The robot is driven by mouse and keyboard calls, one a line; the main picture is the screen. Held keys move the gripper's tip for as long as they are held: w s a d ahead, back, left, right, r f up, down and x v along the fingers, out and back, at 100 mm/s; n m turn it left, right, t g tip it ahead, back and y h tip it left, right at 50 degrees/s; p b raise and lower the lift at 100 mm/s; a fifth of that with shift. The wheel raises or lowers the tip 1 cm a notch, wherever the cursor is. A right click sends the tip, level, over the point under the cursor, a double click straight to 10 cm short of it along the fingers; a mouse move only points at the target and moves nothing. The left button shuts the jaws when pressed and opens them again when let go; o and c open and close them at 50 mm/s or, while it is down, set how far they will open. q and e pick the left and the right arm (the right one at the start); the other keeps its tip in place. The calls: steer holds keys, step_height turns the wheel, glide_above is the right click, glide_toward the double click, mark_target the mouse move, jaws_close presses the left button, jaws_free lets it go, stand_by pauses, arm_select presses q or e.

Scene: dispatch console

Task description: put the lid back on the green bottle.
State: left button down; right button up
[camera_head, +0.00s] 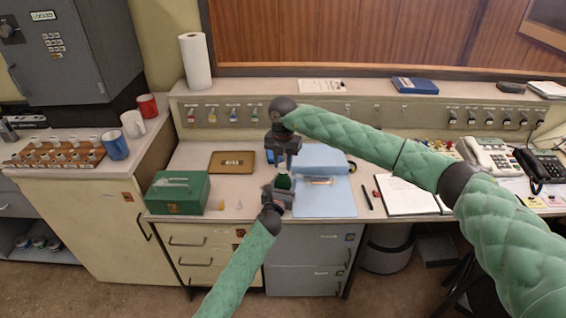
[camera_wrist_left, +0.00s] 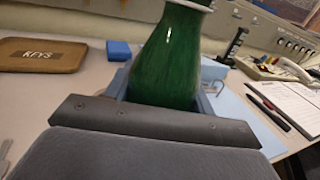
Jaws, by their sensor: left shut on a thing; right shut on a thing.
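The green bottle (camera_head: 284,182) stands upright in the grip of my left gripper (camera_head: 278,196), above the front of the desk. The left wrist view shows the bottle's green body (camera_wrist_left: 168,62) close up, rising from the gripper, with a pale band at its neck by the top edge. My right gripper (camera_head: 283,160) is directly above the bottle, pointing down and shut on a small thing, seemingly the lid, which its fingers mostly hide. A pale bit shows between the right fingers and the bottle. I cannot tell whether the lid touches the neck.
A blue folder (camera_head: 335,203) lies under and right of the grippers. A green cash box (camera_head: 178,193) stands to the left, with a brown keys tray (camera_head: 232,161) behind it. A pen (camera_head: 366,199), open notebook (camera_head: 408,196) and telephones (camera_head: 490,154) are to the right.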

steer(key=m, duration=1.2)
steer(key=shift+m, duration=0.3)
steer(key=o, duration=1)
steer(key=shift+r, duration=2.25)
steer(key=shift+c, duration=0.3)
